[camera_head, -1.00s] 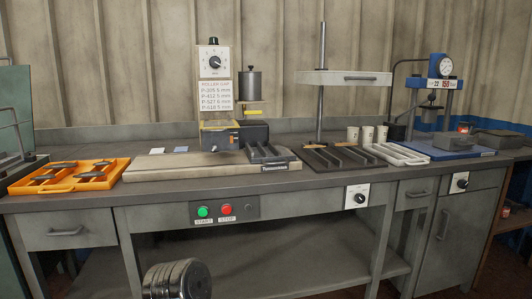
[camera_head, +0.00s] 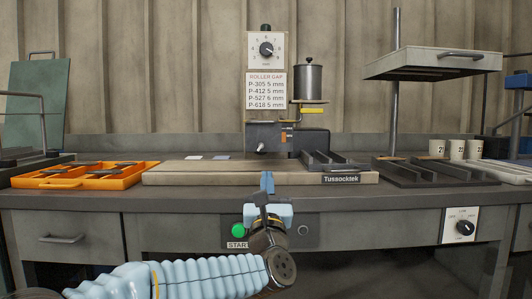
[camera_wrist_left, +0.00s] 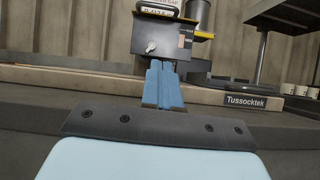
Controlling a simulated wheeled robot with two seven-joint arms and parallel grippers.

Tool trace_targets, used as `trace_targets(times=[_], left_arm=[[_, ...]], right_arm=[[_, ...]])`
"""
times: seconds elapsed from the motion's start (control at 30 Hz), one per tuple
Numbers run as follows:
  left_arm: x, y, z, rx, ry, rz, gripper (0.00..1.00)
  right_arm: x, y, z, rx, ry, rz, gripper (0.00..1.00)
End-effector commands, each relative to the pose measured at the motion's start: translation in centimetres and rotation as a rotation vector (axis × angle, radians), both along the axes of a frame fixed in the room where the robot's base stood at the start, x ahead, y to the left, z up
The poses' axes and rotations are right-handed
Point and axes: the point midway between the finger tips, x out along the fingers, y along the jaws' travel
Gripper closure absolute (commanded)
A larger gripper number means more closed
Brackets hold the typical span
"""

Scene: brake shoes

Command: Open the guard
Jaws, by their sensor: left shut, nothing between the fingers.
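The roller machine (camera_head: 262,136) stands at the back of the bench, a dark housing with a small lever or knob and an orange part on its front. A yellow bar (camera_head: 311,110) shows below the metal cup, on the machine's right. I cannot tell clearly which part is the guard. My left gripper (camera_head: 267,183) is shut and empty in front of the bench's front edge, below the machine and apart from it. In the left wrist view its blue fingers (camera_wrist_left: 163,84) are together, with the machine housing (camera_wrist_left: 160,42) beyond them. My right gripper is not in view.
An orange tray (camera_head: 80,183) with dark parts lies at the left. The Tussocktek base board (camera_head: 215,177) carries a dark ribbed tray (camera_head: 335,161) at its right. A raised plate (camera_head: 430,65) on a post stands at the right. A green START button (camera_head: 238,230) is near my left gripper.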

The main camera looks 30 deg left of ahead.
Motion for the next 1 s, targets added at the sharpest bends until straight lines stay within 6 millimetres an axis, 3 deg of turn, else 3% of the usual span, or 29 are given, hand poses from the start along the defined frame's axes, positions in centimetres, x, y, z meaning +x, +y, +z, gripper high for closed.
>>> trace_targets(times=[0.17,0.63,0.8,1.0], left_arm=[[0.1,0.6,1.2,-0.024,-0.031,-0.005,1.00],[6.7,4.5,6.4,-0.017,-0.024,-0.005,1.00],[7.1,4.8,8.8,-0.019,-0.026,-0.006,1.00],[7.4,4.9,9.9,-0.018,-0.025,-0.007,1.00]], right_arm=[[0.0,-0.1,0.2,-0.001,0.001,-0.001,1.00],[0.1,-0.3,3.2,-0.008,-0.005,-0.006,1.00],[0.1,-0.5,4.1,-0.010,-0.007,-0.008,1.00],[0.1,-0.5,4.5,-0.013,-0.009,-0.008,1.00]])
